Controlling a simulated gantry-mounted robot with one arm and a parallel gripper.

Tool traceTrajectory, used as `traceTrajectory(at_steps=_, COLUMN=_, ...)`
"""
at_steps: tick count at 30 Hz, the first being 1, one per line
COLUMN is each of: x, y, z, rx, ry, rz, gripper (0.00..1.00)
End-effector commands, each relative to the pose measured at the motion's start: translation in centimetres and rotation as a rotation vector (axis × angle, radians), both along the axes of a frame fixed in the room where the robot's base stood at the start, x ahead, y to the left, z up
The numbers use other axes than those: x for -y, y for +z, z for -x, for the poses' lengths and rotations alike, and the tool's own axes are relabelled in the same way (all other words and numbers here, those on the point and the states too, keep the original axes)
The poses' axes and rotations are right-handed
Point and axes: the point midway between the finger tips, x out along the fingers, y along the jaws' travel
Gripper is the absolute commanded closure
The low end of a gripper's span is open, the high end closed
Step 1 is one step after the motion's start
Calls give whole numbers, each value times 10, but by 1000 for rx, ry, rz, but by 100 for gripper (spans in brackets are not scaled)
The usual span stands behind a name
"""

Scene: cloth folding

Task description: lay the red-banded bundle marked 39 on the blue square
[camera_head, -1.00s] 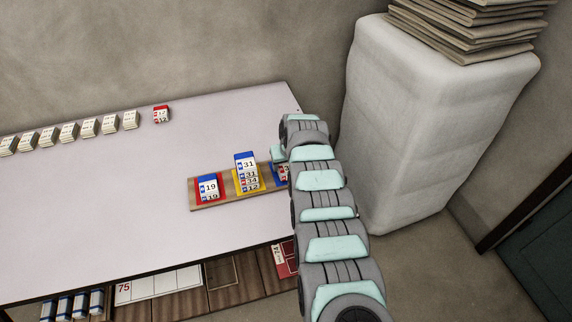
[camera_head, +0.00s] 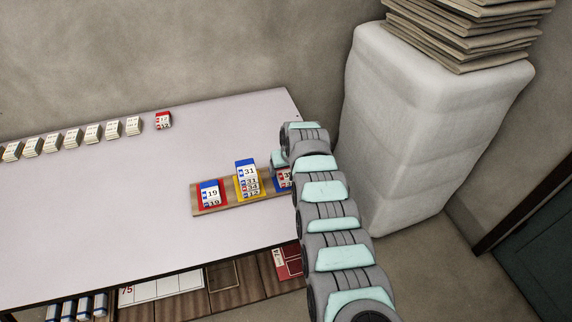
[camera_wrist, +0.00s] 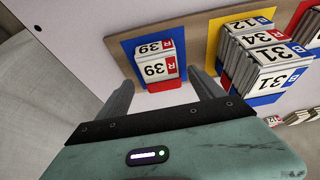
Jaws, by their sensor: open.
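The bundle marked 39 (camera_wrist: 155,66) has a red band marked R. It lies on the blue square (camera_wrist: 127,46) at the end of the wooden board, with blue showing around it in the wrist view. In the head view the bundle (camera_head: 285,178) is partly hidden by my arm. My gripper (camera_wrist: 164,84) is open. Its two fingers stand apart, one toward each side of the bundle's near end, with no visible grip on it. In the head view the fingers are hidden behind my arm.
The yellow square (camera_wrist: 215,57) beside it bears a stack with 31 on top. The red square (camera_head: 197,198) bears a bundle marked 19. A red-banded bundle (camera_head: 163,121) and a row of pale bundles (camera_head: 73,138) lie at the table's back. A wrapped white block (camera_head: 425,130) stands right of the table.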

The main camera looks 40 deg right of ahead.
Motion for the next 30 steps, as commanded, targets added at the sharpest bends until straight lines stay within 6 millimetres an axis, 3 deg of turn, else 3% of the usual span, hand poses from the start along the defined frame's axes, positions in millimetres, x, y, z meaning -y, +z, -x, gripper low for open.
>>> traceTrajectory(at_steps=1, x=-1, y=14, z=3, rx=2, ry=-3, rz=-4, gripper=23)
traceTrajectory(at_steps=10, x=-6, y=34, z=12, rx=5, ry=-1, rz=-3, gripper=23)
traceTrajectory(at_steps=25, x=-14, y=84, z=29, rx=6, ry=-2, rz=-1, gripper=23)
traceTrajectory(at_steps=30, x=-16, y=90, z=33, rx=3, ry=-2, rz=-3, gripper=23)
